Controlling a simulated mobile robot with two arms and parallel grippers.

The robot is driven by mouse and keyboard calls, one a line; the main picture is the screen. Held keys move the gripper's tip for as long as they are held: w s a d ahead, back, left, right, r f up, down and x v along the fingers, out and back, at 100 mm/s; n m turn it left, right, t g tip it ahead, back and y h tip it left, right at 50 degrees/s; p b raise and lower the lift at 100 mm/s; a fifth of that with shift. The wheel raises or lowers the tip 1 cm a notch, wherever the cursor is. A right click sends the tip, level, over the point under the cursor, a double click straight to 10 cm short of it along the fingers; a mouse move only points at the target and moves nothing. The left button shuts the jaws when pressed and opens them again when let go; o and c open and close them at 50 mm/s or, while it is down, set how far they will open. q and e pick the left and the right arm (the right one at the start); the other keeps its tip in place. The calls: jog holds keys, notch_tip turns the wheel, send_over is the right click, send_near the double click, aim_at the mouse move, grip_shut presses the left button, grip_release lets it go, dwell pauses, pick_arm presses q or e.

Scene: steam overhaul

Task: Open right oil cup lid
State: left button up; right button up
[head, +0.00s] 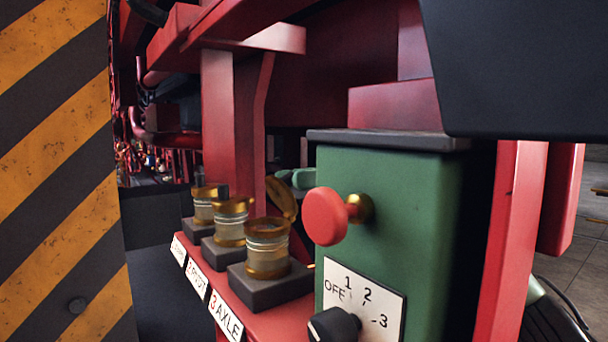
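Three glass oil cups with brass rims stand in a row on a red ledge. The right oil cup (267,250) sits on a dark block behind the label "3 AXLE" (225,318). A brass lid (281,200) stands tilted up behind its rim, raised off the cup. The middle oil cup (231,222) and the left oil cup (206,205) have brass tops lying about level. A large dark shape (515,70) at the upper right, close to the camera, looks like part of my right arm or gripper. Its fingers cannot be made out. My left gripper is not visible.
A green box (420,210) with a red knob (325,216) and a black dial (334,325) stands just right of the cups. A yellow and black striped panel (60,170) fills the left side. A red post (233,120) rises behind the cups.

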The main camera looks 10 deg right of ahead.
jog(key=shift+c, duration=0.4)
grip_shut()
jog(key=y+b, duration=0.2)
jog(key=b, duration=0.2)
jog(key=d+f+g+y+b, duration=0.1)
jog(key=y+b, duration=0.1)
jog(key=b, duration=0.2)
jog(key=w+d+f+y+b, duration=0.1)
jog(key=y+b, duration=0.1)
jog(key=b, duration=0.3)
jog(key=shift+d+m+g+y, duration=0.25)
jog(key=shift+m+g+y, duration=0.15)
jog(key=shift+o, duration=0.4)
grip_release()
